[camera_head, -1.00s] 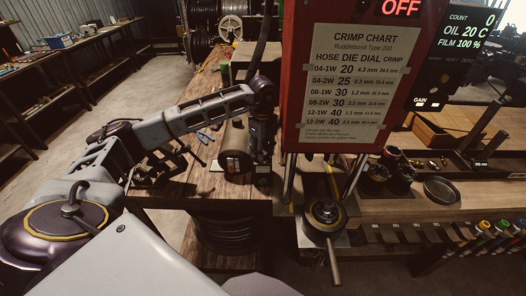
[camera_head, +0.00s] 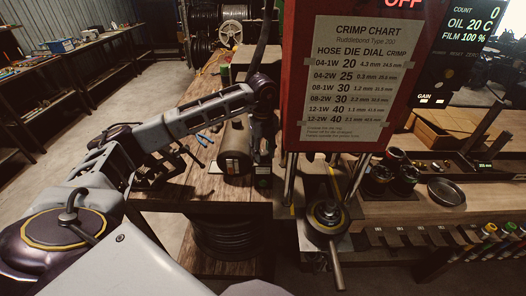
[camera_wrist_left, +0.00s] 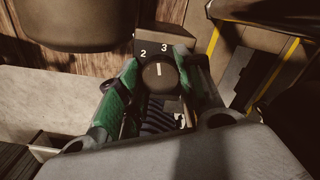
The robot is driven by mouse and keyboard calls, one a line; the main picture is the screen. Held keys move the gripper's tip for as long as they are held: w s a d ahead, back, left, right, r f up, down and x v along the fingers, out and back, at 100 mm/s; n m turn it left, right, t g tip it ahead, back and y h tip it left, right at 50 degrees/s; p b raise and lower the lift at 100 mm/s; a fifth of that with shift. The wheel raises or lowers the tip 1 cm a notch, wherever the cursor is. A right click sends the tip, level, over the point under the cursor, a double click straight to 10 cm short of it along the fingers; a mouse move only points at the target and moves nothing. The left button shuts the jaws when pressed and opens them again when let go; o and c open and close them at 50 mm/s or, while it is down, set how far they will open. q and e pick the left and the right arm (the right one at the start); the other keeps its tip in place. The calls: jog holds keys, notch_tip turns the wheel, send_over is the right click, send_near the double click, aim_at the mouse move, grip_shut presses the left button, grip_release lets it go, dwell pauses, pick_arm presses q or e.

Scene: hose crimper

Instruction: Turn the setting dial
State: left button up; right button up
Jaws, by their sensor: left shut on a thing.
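The setting dial (camera_wrist_left: 158,79) is a round dark knob with a white pointer line, in the left wrist view. Its line points nearly straight up, close to the 3 on the dark number plate (camera_wrist_left: 153,49), which also shows a 2. My left gripper (camera_wrist_left: 160,70) has its green-padded fingers on either side of the knob, shut on it. In the head view my left gripper (camera_head: 263,150) hangs down beside the red crimper (camera_head: 298,80). The dial cannot be made out there. My right gripper is not in view.
The crimp chart (camera_head: 345,80) is on the red panel. Below it is a round fitting with a lever (camera_head: 327,215). Dark cups and a round dish (camera_head: 446,191) stand at the right.

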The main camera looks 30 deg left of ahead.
aim_at(263, 152)
pick_arm(q)
jog(key=o, duration=1)
jog(key=shift+o, duration=0.2)
notch_tip(263, 152, up, 12)
dwell(0.8)
